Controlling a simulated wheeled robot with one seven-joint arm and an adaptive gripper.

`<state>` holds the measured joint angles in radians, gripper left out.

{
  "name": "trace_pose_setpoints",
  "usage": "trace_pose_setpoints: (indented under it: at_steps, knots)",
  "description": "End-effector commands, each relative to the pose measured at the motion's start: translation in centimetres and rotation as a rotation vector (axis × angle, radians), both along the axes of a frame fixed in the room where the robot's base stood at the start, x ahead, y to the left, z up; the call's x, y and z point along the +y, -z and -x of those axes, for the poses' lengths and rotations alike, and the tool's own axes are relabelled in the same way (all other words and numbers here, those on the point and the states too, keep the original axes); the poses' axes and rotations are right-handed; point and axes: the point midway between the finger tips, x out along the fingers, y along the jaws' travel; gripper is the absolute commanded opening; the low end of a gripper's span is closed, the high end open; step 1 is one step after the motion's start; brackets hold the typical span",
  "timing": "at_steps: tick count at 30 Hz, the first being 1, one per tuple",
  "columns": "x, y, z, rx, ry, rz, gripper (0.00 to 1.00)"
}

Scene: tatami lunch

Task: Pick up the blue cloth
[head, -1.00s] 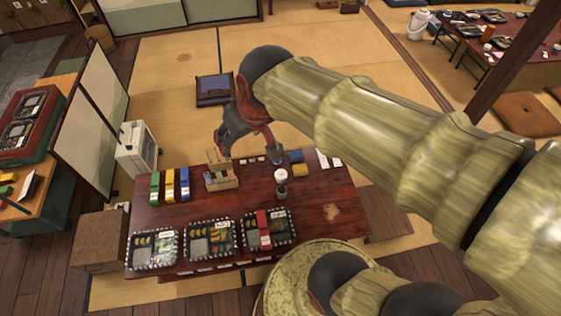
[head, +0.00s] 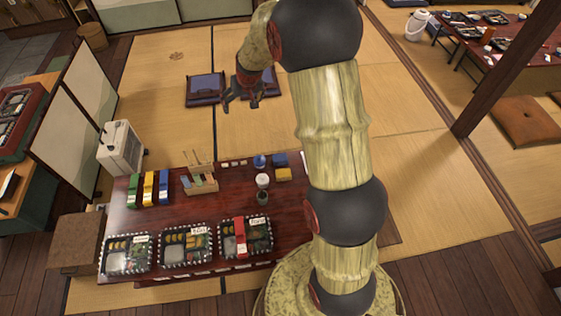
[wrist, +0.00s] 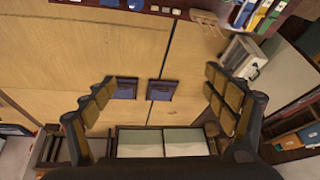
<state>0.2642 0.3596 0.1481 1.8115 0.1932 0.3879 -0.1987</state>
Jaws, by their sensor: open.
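A small folded blue cloth (head: 280,159) lies near the back edge of the dark red low table (head: 225,208), right of its middle. A yellow cloth (head: 284,174) lies just in front of it. A rounded blue object (head: 260,161) stands close to its left. My gripper (head: 240,106) is open and empty beyond the table's back edge, up and left of the blue cloth in the head view. In the wrist view, the open fingers (wrist: 158,84) frame bare tatami and floor seats. I cannot make out the blue cloth there.
Blue, yellow and green boxes (head: 148,188), a wooden holder with sticks (head: 200,183) and several lunch boxes (head: 185,245) crowd the table. A white cup (head: 262,181) stands left of the yellow cloth. Floor seats with blue cushions (head: 205,87) are behind; much tatami is clear.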

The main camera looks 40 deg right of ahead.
Motion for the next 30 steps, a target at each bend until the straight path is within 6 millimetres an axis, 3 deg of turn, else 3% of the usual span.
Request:
trace_pose_setpoints:
  at_steps: [1,6,13,24,30]
  knots:
    - [-1.0,2.6,-0.8,0.009,0.013,-0.003,0.86]
    - [-4.5,9.9,-3.3,0.016,0.052,-0.001,0.86]
    - [-9.0,20.8,-4.8,0.03,0.108,0.005,0.86]
    - [-15.0,38.8,-3.0,0.057,0.196,0.024,0.86]
    - [-16.6,44.5,-1.6,0.063,0.226,0.035,0.86]
